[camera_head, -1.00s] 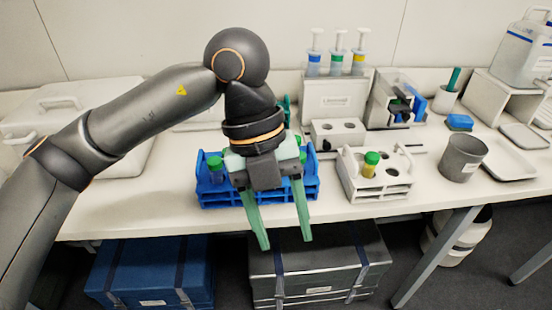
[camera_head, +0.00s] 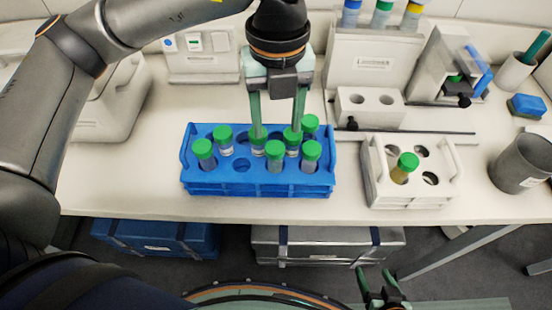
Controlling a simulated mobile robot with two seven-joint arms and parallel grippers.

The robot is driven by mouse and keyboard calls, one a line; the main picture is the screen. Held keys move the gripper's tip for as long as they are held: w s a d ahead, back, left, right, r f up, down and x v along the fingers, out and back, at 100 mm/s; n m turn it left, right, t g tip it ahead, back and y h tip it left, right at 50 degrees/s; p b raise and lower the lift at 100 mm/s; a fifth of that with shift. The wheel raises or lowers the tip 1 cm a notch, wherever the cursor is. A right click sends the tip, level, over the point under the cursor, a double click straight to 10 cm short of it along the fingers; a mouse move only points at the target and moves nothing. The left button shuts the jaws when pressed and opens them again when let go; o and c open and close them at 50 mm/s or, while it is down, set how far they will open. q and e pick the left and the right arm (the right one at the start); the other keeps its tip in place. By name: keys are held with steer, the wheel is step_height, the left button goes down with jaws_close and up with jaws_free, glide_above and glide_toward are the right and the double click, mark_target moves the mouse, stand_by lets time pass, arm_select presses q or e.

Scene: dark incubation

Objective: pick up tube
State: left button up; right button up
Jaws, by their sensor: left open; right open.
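A blue rack (camera_head: 205,188) stands on the bench and holds several upright green-capped tubes (camera_head: 275,158). Some of its holes are empty. A white rack (camera_head: 415,198) to the right holds one green-capped tube (camera_head: 405,167) with yellowish contents. My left gripper (camera_head: 277,130) points down over the back part of the blue rack. Its fingers are open and apart, with their tips by the caps of two back tubes. I cannot tell if they touch. Nothing is held between them. My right gripper (camera_head: 376,278) is low at the bottom, in front of the bench, open and empty.
A grey cup (camera_head: 522,163) stands right of the white rack. Bare bench lies left of the blue rack.

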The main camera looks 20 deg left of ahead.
mark_target(275, 148)
arm_select(q)
steer(key=f, duration=0.5)
steer(key=f+p, duration=0.1)
steer(key=f, duration=0.2)
steer(key=shift+w+a, duration=0.25)
steer(key=shift+w, duration=0.05)
steer(key=shift+r, duration=0.1)
jaws_close()
